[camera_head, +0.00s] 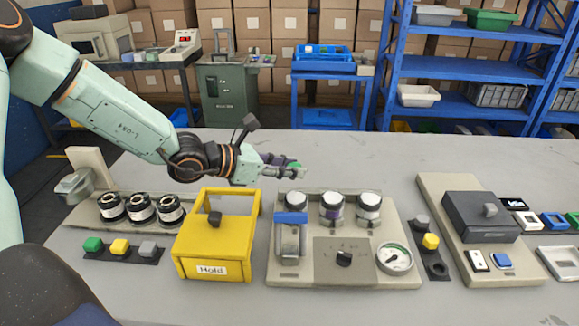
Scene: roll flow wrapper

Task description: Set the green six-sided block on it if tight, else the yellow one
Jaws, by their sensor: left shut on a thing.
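My left gripper (292,169) reaches in from the left, above the back of the grey panel (290,273). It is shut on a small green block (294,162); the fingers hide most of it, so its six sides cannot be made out. A yellow six-sided block (430,241) and a grey one (421,223) sit in the dark rack right of the panel, whose front socket (437,268) is empty. My right gripper is out of view.
A yellow box labelled "Hold" (213,263) stands left of the panel. Three dark rolls (141,209) and a strip with green (93,244), yellow and grey pieces lie farther left. A grey-lidded unit (480,217) stands at right. The table's back is clear.

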